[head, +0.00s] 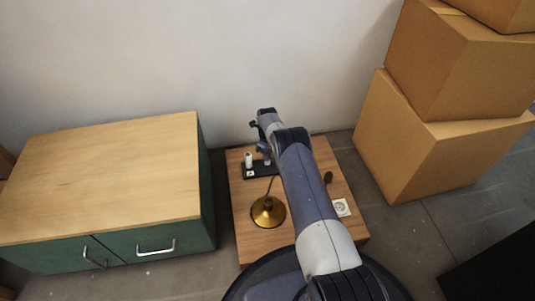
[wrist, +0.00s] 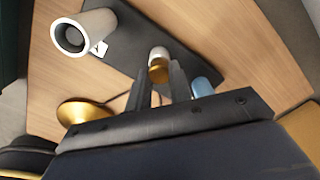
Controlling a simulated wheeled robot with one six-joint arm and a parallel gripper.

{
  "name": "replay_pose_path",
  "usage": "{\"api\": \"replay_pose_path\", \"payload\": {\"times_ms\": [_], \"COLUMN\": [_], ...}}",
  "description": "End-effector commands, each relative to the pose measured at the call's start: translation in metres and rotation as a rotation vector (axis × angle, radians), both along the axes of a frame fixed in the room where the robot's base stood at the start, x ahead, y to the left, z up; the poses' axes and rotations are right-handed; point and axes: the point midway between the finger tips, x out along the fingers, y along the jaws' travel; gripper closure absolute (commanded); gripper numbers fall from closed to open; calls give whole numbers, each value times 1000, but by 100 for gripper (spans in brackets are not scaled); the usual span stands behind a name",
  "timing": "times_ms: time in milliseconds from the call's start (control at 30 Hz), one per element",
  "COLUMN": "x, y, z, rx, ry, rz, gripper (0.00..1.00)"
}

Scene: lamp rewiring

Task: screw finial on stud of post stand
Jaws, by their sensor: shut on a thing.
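In the wrist view my gripper (wrist: 162,82) is shut on a small brass-coloured piece, which I take as the finial (wrist: 158,74). The finial lies in line with a short white post (wrist: 158,53) on the dark stand base (wrist: 135,45). The stud is hidden, and I cannot tell whether the finial touches it. A wider, hollow white cylinder (wrist: 100,25) stands at the other end of the base. In the head view my gripper (head: 264,154) is over the right part of the stand base (head: 256,171), and my arm hides much of it.
A brass lamp base (head: 268,212) with a dark cord stands on the low wooden table (head: 248,245). A blue piece (wrist: 202,87) is beside my fingers. A white card (head: 341,207) and a dark brown piece (head: 328,178) lie right. A green cabinet (head: 180,240) and cardboard boxes (head: 430,150) flank the table.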

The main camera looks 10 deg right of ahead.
Motion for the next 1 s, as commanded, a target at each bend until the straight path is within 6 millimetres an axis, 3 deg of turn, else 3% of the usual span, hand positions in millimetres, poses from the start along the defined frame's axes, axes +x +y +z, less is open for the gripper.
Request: {"api": "replay_pose_path", "payload": {"times_ms": [200,467,500,800,1000], "x": [1,1,1,0,0], "y": [1,1,1,0,0], "z": [2,2,2,1,0], "rx": [0,1,1,0,1], "ry": [-4,-5,-5,-1,-1], "rz": [-165,-181,-181,-180,-176], "gripper": [100,100,77,54,54]}}
